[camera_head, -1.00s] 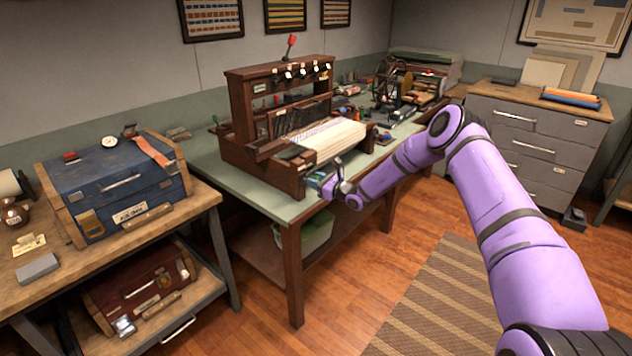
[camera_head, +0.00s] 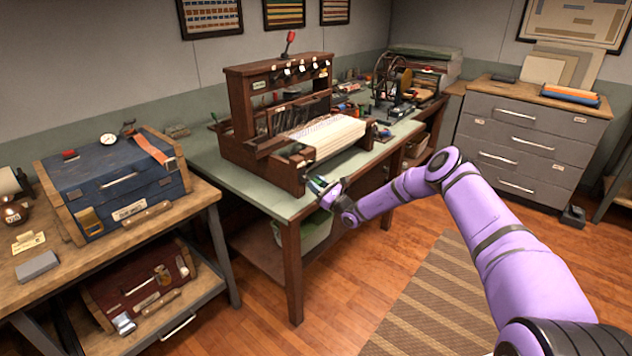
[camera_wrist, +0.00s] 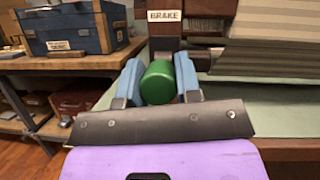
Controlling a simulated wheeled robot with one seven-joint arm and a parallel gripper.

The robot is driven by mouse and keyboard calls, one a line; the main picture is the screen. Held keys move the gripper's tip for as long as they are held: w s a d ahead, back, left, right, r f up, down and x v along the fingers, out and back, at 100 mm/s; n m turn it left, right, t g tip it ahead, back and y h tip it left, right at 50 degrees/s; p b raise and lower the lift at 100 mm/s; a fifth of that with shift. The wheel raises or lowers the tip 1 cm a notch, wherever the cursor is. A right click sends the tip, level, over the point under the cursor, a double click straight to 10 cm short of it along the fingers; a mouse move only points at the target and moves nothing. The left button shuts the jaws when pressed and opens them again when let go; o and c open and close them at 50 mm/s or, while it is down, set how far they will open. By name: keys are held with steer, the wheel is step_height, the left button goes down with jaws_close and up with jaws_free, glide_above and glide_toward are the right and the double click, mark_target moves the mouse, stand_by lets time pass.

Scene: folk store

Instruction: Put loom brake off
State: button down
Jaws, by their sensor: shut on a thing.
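The wooden loom (camera_head: 240,110) stands on the green-topped table, with pale striped cloth (camera_head: 335,132) across its front. In the wrist view a white label reading BRAKE (camera_wrist: 164,16) is on a dark wooden post of the loom. Below it is a green cylindrical brake handle (camera_wrist: 158,82), seen end-on. My gripper (camera_wrist: 157,80) has its blue fingers on both sides of this handle and is shut on it. The handle's far end and mounting are hidden.
The green table (camera_head: 235,184) has some bare top left of the loom. A blue chest (camera_head: 115,190) stands on a wooden bench at the left. Spinning gear with a wheel (camera_head: 390,75) stands behind the loom's right side. Open floor with a striped rug (camera_head: 430,300) lies in front.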

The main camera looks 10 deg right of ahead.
steer(key=shift+w+f+n+t+y, duration=0.1)
steer(key=shift+f+n+t+y, duration=0.2)
steer(key=shift+f+t+y, duration=0.9)
steer(key=shift+r+y, duration=0.1)
steer(key=shift+y, duration=0.3)
steer(key=c, duration=0.8)
jaws_free()
steer(key=v, duration=1)
steer(key=shift+s+f, duration=0.25)
steer(key=shift+f, duration=0.05)
steer(key=shift+d, duration=0.1)
